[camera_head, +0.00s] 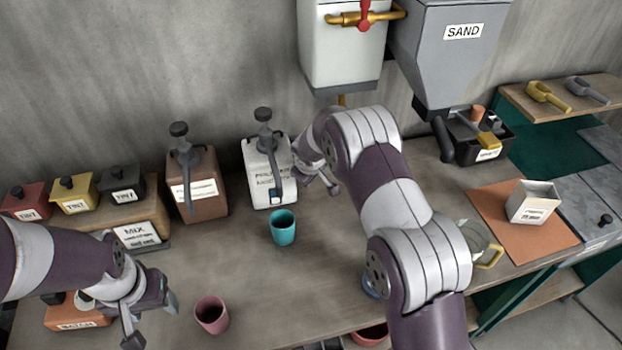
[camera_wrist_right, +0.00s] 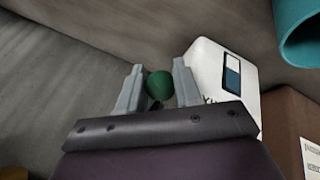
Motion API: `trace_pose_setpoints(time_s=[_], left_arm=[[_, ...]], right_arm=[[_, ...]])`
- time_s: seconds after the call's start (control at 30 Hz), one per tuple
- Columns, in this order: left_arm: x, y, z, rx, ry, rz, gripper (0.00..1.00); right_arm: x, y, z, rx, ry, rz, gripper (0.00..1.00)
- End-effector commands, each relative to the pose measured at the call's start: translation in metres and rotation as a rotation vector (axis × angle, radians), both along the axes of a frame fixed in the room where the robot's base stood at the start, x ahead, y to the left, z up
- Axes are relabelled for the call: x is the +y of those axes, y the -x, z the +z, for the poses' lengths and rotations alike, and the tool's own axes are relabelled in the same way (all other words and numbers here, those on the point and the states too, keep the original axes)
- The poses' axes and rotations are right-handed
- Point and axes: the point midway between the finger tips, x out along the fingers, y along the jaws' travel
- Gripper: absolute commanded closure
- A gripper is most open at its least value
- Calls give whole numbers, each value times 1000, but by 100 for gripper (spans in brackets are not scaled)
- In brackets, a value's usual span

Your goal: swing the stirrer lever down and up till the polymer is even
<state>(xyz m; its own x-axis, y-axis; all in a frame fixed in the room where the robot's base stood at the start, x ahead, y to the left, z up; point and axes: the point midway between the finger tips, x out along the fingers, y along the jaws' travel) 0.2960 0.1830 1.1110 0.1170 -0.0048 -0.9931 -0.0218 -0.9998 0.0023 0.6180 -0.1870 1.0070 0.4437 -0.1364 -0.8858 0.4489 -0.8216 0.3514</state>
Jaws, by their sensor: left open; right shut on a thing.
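The white container (camera_head: 262,160), its label reading partly as polymer, stands against the back wall with a dark pump head (camera_head: 263,114) on top. It also shows in the right wrist view (camera_wrist_right: 215,55), with a small panel (camera_wrist_right: 231,73) part pale and part dark blue. My right gripper (camera_head: 318,178) is just right of the container. In the wrist view its fingers (camera_wrist_right: 157,88) are closed on a green round knob (camera_wrist_right: 160,84), seemingly the lever's. The lever's arm is mostly hidden. My left gripper (camera_head: 152,318) is open and empty over the front left of the bench.
A teal cup (camera_head: 283,228) stands in front of the container, and a pink cup (camera_head: 211,314) near the left gripper. A brown pump container (camera_head: 196,185) is on the left. A sand hopper (camera_head: 447,50) hangs behind. The bench middle is mostly clear.

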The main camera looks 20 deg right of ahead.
Motion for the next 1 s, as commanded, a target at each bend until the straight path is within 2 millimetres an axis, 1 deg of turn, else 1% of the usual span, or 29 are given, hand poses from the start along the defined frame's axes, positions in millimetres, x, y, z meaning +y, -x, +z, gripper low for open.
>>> trace_pose_setpoints(time_s=[0.03, 0.33, 0.37, 0.4, 0.67, 0.77, 0.87, 1.0], left_arm=[[0, 0, -1, 0, 0, 0, 40], [0, 0, 0, 0, 0, 0, 40], [0, 0, 0, 0, 0, 0, 40], [0, 0, 0, 0, 0, 0, 40], [0, 0, 0, 0, 0, 0, 40], [0, 0, -2, 0, 0, 0, 40], [0, 0, -6, 0, 0, 0, 40], [0, 0, -14, 0, 0, 0, 40]], right_arm=[[0, 5, -6, 14, 2, -2, 100], [-1, 5, -5, 16, 3, -3, 100], [-1, 5, -5, 16, 3, -3, 57], [-1, 5, -5, 15, 2, -2, 44], [0, 2, -2, 6, 1, -2, 44], [1, 4, 2, 4, 1, -1, 44], [3, 10, 14, 3, 0, -2, 44], [7, 25, 44, 1, 0, -1, 44]])
